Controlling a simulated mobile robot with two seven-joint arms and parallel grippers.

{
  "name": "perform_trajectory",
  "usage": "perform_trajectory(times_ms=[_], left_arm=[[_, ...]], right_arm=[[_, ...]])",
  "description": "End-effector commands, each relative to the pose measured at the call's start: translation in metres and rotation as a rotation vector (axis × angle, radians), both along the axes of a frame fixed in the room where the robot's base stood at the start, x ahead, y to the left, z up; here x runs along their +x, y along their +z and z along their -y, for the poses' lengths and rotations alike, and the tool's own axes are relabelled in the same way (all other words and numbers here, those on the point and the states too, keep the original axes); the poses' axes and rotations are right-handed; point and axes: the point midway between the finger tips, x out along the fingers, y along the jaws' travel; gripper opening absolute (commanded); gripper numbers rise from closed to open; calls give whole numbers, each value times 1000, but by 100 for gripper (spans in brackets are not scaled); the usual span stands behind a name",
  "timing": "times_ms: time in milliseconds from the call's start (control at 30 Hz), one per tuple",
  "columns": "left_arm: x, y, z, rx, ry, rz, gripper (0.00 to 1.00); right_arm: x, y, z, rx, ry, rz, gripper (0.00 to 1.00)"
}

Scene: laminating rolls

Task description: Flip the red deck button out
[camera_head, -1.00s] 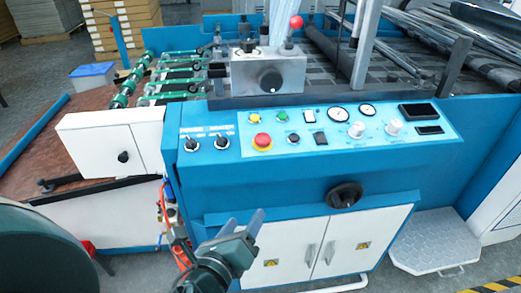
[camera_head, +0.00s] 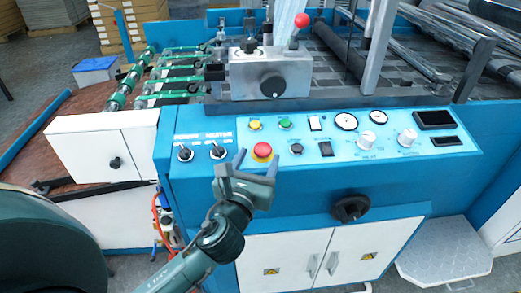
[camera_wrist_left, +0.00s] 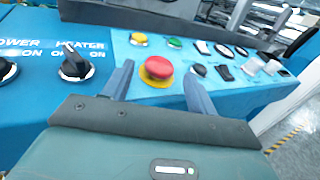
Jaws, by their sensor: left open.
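The red deck button (camera_head: 262,150) is a round red mushroom head on a yellow ring, set in the light blue control panel (camera_head: 345,158). My left gripper (camera_head: 257,155) is open just in front of the panel, its two fingers pointing up toward it. In the left wrist view the red button (camera_wrist_left: 159,68) shows between the two open fingers (camera_wrist_left: 160,80), a little beyond them. I cannot tell whether either finger touches the button or panel. My right gripper is not in view.
Power and heater switches (camera_head: 217,151) sit left of the button. A yellow button (camera_head: 255,125), a green button (camera_head: 285,124) and a black knob (camera_head: 297,149) are close by. A black handwheel (camera_head: 351,208) sticks out below the panel.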

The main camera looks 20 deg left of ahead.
Motion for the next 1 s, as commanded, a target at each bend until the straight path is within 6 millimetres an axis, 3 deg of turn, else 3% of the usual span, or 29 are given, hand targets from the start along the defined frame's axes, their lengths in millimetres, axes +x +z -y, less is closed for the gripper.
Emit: perform_trajectory(times_ms=[200, 567, 1000], left_arm=[[24, 0, -3, -1, 0, 1, 58], [28, 0, -4, -1, 0, 0, 57], [28, 0, -4, -1, 0, 0, 21]], right_arm=[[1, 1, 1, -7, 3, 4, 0], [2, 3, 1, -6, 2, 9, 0], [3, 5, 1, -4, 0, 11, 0]])
